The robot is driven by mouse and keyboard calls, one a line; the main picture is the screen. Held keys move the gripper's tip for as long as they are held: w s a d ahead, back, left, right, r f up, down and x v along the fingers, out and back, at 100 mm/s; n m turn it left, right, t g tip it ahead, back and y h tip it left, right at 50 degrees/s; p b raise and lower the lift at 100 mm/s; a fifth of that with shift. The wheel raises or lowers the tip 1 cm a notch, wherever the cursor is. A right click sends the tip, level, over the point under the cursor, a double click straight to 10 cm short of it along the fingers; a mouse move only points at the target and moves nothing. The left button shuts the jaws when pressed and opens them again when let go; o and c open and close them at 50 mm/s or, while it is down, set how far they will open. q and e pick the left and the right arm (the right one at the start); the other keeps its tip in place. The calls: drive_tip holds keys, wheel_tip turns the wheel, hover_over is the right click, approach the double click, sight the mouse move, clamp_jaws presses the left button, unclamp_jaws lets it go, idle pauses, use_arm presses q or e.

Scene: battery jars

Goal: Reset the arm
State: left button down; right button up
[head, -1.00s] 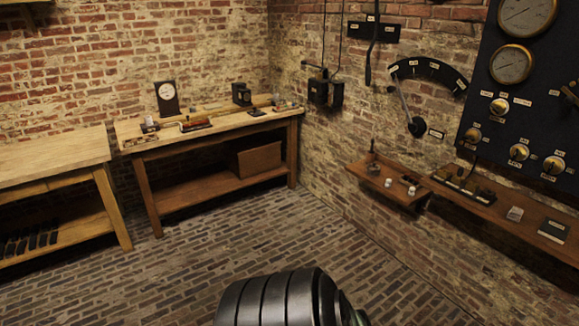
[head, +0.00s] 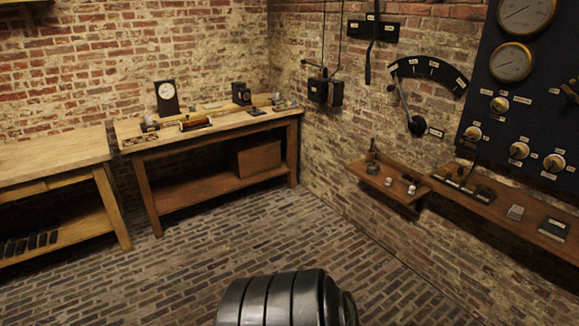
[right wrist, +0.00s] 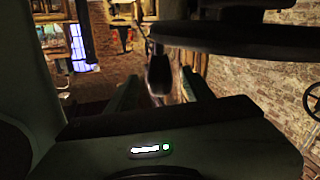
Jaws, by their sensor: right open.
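My right gripper (right wrist: 158,88) shows in the right wrist view with its two fingers apart. I see nothing held between them. A dark form partly covers the space between the fingers and beyond. A black ribbed part of my arm (head: 285,300) fills the bottom middle of the head view, and no gripper fingers show there. My left gripper is not in view.
A wooden workbench (head: 222,125) with instruments stands in the back corner, beside another bench (head: 50,155) at left. Wall shelves (head: 500,208) with small items and a dark gauge panel (head: 525,110) are at right. The brick floor (head: 240,235) between is clear.

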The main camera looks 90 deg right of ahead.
drive_tip(key=shift+v, duration=1.15)
drive_tip(key=shift+w, duration=0.1)
